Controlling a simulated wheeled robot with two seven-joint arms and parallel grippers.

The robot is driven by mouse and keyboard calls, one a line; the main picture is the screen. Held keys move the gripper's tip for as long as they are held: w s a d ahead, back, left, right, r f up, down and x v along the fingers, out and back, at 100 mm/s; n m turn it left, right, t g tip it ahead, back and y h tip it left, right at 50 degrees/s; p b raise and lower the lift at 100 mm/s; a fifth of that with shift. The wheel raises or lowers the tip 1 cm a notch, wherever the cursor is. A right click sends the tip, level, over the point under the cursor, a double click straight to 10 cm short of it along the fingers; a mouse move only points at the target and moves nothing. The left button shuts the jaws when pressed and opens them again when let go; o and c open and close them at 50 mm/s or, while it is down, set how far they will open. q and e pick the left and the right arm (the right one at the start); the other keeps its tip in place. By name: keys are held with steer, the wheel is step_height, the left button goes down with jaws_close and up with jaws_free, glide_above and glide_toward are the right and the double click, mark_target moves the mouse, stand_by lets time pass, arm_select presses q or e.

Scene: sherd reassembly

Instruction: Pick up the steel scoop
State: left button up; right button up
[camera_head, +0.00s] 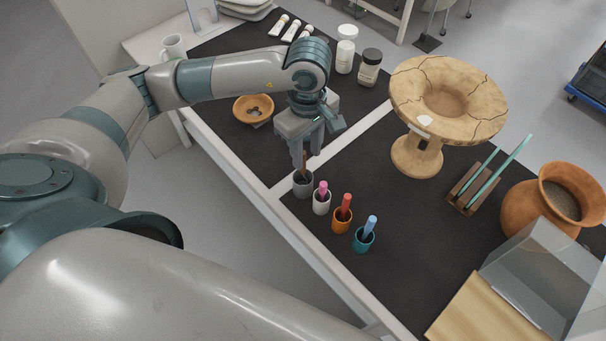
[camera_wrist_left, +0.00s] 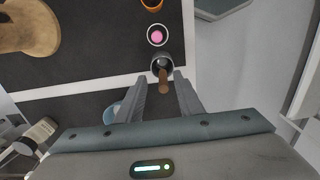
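A brown handle (camera_wrist_left: 163,82), which I take to be the steel scoop's, stands up out of a dark grey cup (camera_head: 303,187). Whatever steel part it has is hidden inside the cup. The same handle shows below my gripper in the head view (camera_head: 304,171). My left gripper (camera_head: 306,156) is over this cup, pointing down. In the left wrist view its fingers (camera_wrist_left: 161,80) are open, one on each side of the handle, with gaps showing. My right gripper is not in view.
White (camera_head: 321,202), orange (camera_head: 342,221) and teal (camera_head: 362,240) cups with coloured handles stand in a row beside the grey cup. A tan stemmed vessel (camera_head: 418,152) stands behind. An orange bowl (camera_head: 253,108) lies left of my gripper. The table's white front edge (camera_head: 285,208) is close.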

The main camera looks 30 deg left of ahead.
mark_target(303, 173)
arm_select(q)
steer(key=f, duration=0.1)
steer(key=a+f, duration=0.1)
steer(key=f, duration=0.1)
steer(key=shift+s+f+b, duration=0.1)
steer(key=shift+f+b, duration=0.15)
steer(key=shift+b, duration=0.1)
steer(key=shift+f, duration=0.6)
jaws_close()
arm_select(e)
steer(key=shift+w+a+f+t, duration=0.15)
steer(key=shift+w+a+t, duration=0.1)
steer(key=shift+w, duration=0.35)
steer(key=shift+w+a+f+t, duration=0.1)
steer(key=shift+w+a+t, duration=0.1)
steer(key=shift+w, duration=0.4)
